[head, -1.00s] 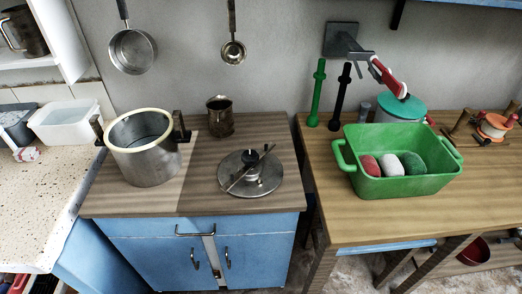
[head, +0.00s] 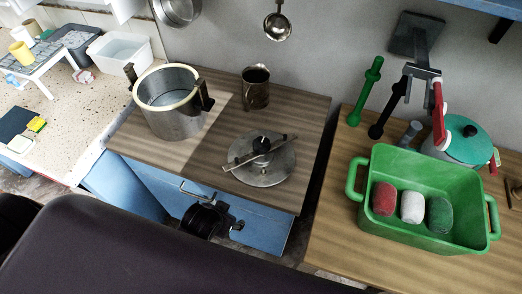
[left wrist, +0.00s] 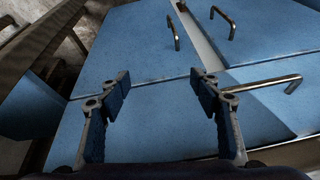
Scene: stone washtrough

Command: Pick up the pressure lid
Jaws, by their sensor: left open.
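The pressure lid (head: 266,174), a round metal disc with a black knob and a crossbar, lies flat on the wooden top of the blue cabinet (head: 262,232). A metal pot (head: 173,120) with a pale rim and dark handles stands to its left. My left gripper (head: 210,220) is in front of the cabinet's blue front, below and left of the lid, apart from it. In the left wrist view the left gripper (left wrist: 160,86) is open and empty, facing the blue doors and their metal handles; the lid is not in that view. My right gripper is not in view.
A metal jug (head: 255,88) stands behind the lid. A green basin (head: 420,222) holding red, white and dark green rolls sits on the right table. A ladle (head: 278,26) hangs above. The wooden top between pot and lid is clear.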

